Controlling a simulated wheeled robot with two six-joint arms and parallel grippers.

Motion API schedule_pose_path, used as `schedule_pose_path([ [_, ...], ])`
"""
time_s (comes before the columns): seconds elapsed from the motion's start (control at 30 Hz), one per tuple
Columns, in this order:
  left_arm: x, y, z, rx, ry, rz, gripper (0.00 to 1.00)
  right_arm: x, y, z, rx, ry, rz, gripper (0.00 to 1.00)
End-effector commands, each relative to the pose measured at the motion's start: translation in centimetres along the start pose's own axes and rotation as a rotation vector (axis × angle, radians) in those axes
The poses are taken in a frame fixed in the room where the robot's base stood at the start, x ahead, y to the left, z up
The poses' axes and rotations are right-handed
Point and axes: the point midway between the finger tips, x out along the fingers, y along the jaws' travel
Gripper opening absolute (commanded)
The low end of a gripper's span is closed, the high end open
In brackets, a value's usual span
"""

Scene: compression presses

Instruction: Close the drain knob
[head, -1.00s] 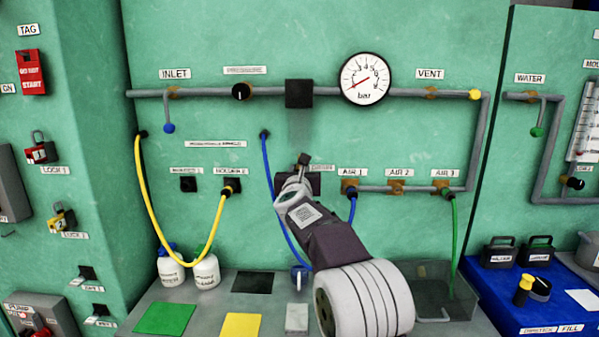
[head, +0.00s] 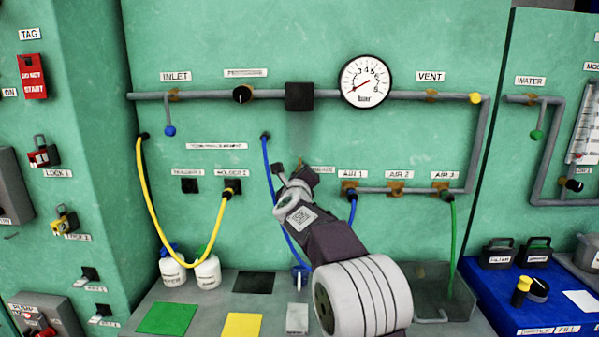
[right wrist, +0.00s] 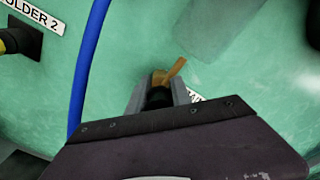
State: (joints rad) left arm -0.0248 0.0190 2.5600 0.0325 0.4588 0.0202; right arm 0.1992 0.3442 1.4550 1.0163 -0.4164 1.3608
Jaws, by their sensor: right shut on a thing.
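My right gripper (head: 297,177) is at the wall just left of a small, partly hidden label (head: 323,169), below the black box on the pipe. In the right wrist view its fingers (right wrist: 159,98) are shut on a dark knob (right wrist: 158,97), which I take for the drain knob. A brass piece (right wrist: 172,74) sticks out beyond the fingertips, slanting up to the right. The gripper hides most of the knob in the head view. My left gripper is not in view.
A blue hose (head: 268,180) hangs just left of my gripper and passes behind my arm. It also shows in the right wrist view (right wrist: 88,70). The AIR 1 valve (head: 349,188) is close on the right. The pressure gauge (head: 366,82) is above.

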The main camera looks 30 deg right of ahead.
Motion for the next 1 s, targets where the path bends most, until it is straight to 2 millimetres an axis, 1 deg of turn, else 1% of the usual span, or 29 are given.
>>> schedule_pose_path([
  [0.3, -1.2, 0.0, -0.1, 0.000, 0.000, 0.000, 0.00, 0.0, 0.1, 0.1, -0.298, 0.001, 0.002, 0.00],
  [0.6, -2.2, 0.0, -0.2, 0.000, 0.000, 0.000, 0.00, 0.0, 0.2, 0.0, -0.548, 0.000, 0.003, 0.00],
  [0.8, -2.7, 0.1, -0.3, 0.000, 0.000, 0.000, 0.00, 0.0, 0.2, 0.0, -0.668, 0.000, 0.002, 0.00],
  [1.0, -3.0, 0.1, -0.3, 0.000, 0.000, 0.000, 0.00, 0.0, 0.3, -0.1, -0.742, 0.000, 0.003, 0.00],
])
